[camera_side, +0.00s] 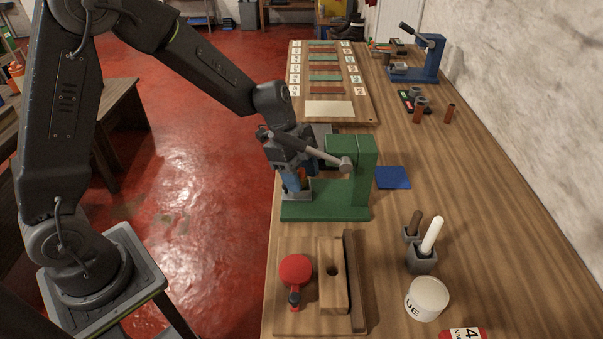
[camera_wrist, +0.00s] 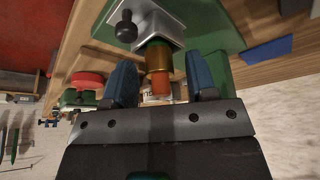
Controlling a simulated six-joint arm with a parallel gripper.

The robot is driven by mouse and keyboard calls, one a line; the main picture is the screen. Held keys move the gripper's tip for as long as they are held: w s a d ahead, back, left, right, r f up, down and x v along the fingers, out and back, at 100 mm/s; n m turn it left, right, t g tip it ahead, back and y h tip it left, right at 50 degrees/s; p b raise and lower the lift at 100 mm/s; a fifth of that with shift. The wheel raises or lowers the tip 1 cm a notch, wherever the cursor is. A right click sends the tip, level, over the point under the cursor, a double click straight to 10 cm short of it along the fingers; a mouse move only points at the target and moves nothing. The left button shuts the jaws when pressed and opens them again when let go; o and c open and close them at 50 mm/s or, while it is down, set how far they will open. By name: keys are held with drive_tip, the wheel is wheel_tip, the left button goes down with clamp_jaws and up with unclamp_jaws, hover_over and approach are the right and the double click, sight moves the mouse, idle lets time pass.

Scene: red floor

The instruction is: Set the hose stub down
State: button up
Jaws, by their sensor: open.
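A short orange-red stub (camera_wrist: 161,88), which looks like the hose stub, lines up with a brass sleeve (camera_wrist: 158,58) under a silver bracket in the wrist view. In the side view only a bit of orange (camera_side: 302,173) shows beside my gripper (camera_side: 293,180), at the green press (camera_side: 350,185). My gripper is open in the wrist view too (camera_wrist: 160,78). Its blue fingers stand on both sides of the stub, with a gap on each side. The stub's far end is hidden in the sleeve.
A wooden tray (camera_side: 356,325) with a red-headed tool (camera_side: 295,270) lies in front of the press. A blue pad (camera_side: 393,177), a glue pot (camera_side: 427,298) and brown cylinders (camera_side: 450,112) stand to the right. A labelled board (camera_side: 367,108) lies behind. The table's right side has bare room.

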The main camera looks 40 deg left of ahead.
drive_tip(key=shift+r, duration=0.1)
drive_tip(key=v, duration=1.2)
drive_tip(key=shift+r, duration=0.1)
drive_tip(key=s+r+n+t+y, duration=0.1)
drive_tip(key=s+r+n+t, duration=0.4)
drive_tip(key=n, duration=0.5)
drive_tip(key=s+a+n+y, duration=0.1)
drive_tip(key=s+n+y, duration=0.2)
drive_tip(key=s, duration=1.2)
drive_tip(key=n, duration=0.3)
drive_tip(key=shift+s, duration=0.2)
